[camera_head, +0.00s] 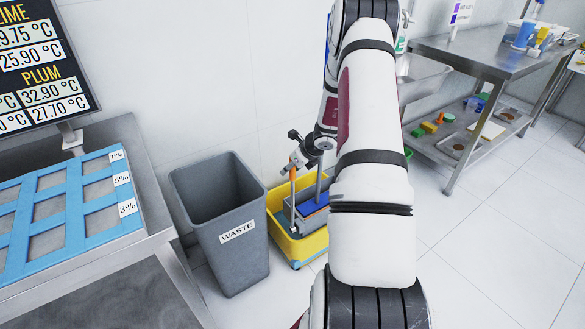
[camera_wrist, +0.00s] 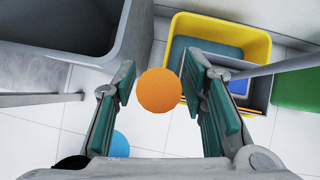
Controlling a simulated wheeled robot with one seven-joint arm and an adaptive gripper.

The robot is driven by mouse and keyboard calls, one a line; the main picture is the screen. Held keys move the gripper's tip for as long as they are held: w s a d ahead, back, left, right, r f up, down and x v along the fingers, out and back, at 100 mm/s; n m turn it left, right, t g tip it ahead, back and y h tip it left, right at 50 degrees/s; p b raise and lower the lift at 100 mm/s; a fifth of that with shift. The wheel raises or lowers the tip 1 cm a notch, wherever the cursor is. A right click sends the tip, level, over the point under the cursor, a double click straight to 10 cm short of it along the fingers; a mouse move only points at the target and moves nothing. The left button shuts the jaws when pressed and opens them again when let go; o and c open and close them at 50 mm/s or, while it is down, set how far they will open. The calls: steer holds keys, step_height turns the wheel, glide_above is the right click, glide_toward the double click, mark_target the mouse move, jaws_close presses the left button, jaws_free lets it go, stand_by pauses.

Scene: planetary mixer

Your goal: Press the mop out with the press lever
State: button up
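The yellow mop bucket (camera_head: 284,244) stands on the floor, partly hidden behind my arm; it also shows in the wrist view (camera_wrist: 238,33). A grey press part (camera_head: 312,213) with a blue surface sits in it. An upright orange rod (camera_head: 292,195), apparently the lever grip, rises there below my gripper (camera_head: 300,155). In the wrist view a round orange end (camera_wrist: 158,91) lies between my two open green-padded fingers (camera_wrist: 165,95), with gaps on both sides. A grey pole (camera_head: 319,180) stands beside the rod. I cannot make out the mop head clearly.
A grey waste bin (camera_head: 232,258) stands close to the bucket's left. A table with a blue grid tray (camera_head: 70,215) is at the left. A steel table (camera_head: 470,57) with a lower shelf is at the right. The right floor is clear.

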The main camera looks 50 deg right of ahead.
steer(key=shift+s, duration=0.15)
steer(key=v, duration=1.2)
stand_by(0.3)
